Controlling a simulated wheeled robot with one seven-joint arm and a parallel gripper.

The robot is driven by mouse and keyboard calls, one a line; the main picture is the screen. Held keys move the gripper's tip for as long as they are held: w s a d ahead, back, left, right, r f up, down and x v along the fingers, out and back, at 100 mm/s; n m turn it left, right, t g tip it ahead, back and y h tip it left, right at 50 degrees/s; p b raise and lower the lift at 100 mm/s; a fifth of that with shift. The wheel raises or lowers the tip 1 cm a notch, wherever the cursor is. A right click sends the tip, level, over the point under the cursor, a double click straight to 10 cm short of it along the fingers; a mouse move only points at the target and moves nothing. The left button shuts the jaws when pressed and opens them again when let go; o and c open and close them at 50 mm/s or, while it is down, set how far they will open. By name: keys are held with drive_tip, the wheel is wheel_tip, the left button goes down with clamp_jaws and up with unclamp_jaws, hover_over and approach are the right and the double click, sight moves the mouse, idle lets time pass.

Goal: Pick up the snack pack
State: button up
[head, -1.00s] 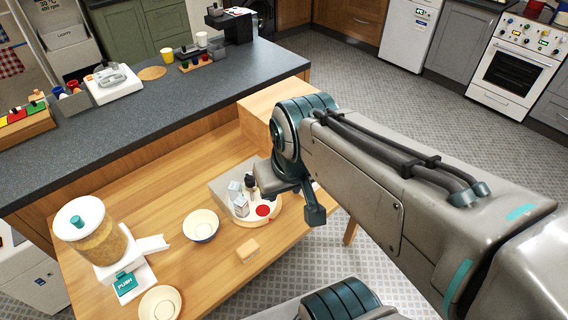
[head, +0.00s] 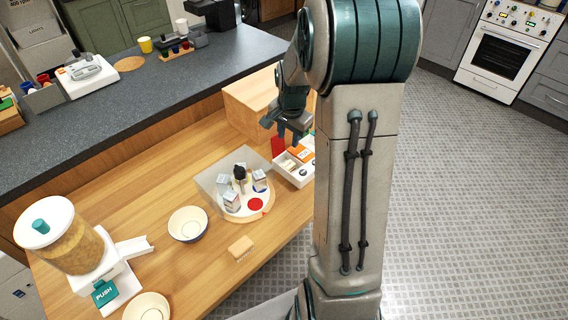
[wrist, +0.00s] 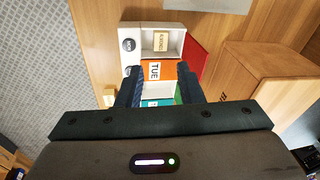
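A white compartment box (head: 285,174) stands at the right end of the wooden table. In the wrist view its end compartment (wrist: 142,29) is uncovered, with a red lid (wrist: 196,58) folded out to the right. An orange lid marked TUE (wrist: 156,73) covers the neighbouring part. My gripper (wrist: 160,78) is open and empty above the orange lid; in the head view it is over the box (head: 288,137). My gripper hides the box's near end.
A round turntable (head: 245,208) with several small containers stands left of the box. A wooden block (head: 250,105) stands close behind it.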

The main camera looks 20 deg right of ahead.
drive_tip(key=m, duration=0.1)
hover_over(289, 164)
drive_tip(key=s, duration=0.2)
drive_tip(key=f, duration=1)
drive_tip(key=shift+w+a+p, duration=0.2)
drive_tip(key=shift+w+p, duration=0.05)
drive_tip(key=shift+p, duration=0.1)
drive_tip(key=shift+w+d+f+p, duration=0.1)
drive_tip(key=shift+w+f+p, duration=0.15)
drive_tip(key=shift+f, duration=0.75)
drive_tip(key=shift+w+d+f+p, duration=0.15)
drive_tip(key=shift+f+p, duration=0.1)
drive_tip(key=shift+f, duration=0.75)
drive_tip(key=shift+w+a+f+p, duration=0.1)
drive_tip(key=shift+w+f+p, duration=0.15)
drive_tip(key=shift+f, duration=0.75)
drive_tip(key=shift+c, duration=0.3)
drive_tip(key=c, duration=0.6)
